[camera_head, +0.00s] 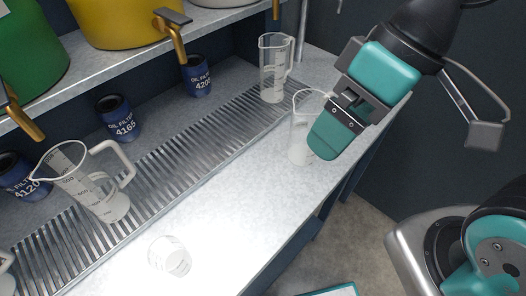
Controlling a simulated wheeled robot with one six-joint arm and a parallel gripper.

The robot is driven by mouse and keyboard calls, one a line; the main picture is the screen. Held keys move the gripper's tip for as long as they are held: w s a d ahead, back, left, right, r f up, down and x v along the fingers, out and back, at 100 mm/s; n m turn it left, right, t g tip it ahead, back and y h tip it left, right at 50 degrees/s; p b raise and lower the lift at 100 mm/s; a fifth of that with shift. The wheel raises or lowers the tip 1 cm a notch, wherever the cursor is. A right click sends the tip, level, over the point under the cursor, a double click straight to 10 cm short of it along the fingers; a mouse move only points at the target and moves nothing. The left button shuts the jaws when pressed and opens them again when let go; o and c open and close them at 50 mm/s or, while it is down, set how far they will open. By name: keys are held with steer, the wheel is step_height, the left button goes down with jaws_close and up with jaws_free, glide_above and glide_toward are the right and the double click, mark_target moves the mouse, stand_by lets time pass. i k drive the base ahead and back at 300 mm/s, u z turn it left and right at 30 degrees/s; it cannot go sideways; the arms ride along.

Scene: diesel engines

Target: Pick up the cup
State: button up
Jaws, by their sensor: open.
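A small clear cup (170,256) stands on the bare metal worktop at the lower middle. A clear beaker-like vessel (301,154) stands on the worktop at the right and is partly hidden behind my gripper (328,138). My gripper comes down from the upper right with its teal finger in front of this vessel. The gripper is open. Whether a finger touches the vessel or reaches around it cannot be told from this view. The small cup is well away from the gripper, to the lower left.
A large clear measuring jug (92,184) and a taller one (274,70) stand on the slatted drain strip (165,166). Several blue oil filters (118,118) stand behind it. A shelf above holds green and yellow containers (125,22). The worktop's middle front is clear.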

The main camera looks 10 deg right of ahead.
mark_target(167, 255)
steer(key=z, duration=0.7)
steer(key=k, duration=1.1)
steer(key=u, duration=1.8)
